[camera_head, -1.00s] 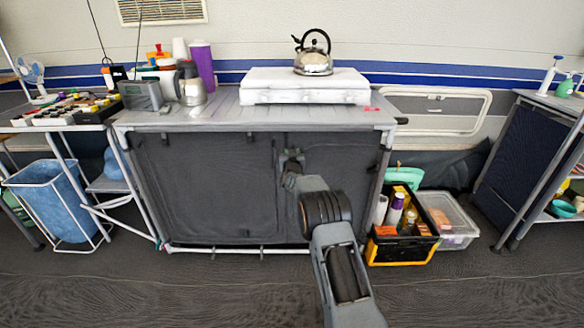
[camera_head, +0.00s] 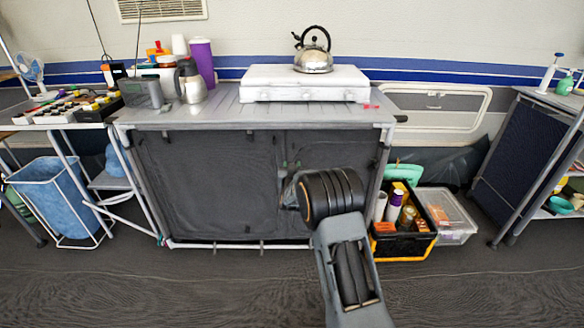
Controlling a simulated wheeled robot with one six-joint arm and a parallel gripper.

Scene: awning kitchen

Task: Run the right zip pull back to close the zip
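The dark grey fabric cupboard (camera_head: 205,185) stands under the grey worktop, with its front panels hanging flat. A vertical seam (camera_head: 278,150) divides the front into a left and a right panel. I cannot make out the right zip pull; it is too small or hidden behind my arm. Whether the gripper is open or shut, or touches the fabric, does not show.
A black and orange crate (camera_head: 404,238) with bottles and a clear plastic box (camera_head: 448,216) stand on the floor to the right. A kettle (camera_head: 312,51) sits on the white stove (camera_head: 303,84). A blue bin (camera_head: 52,199) stands at left. The floor in front is clear.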

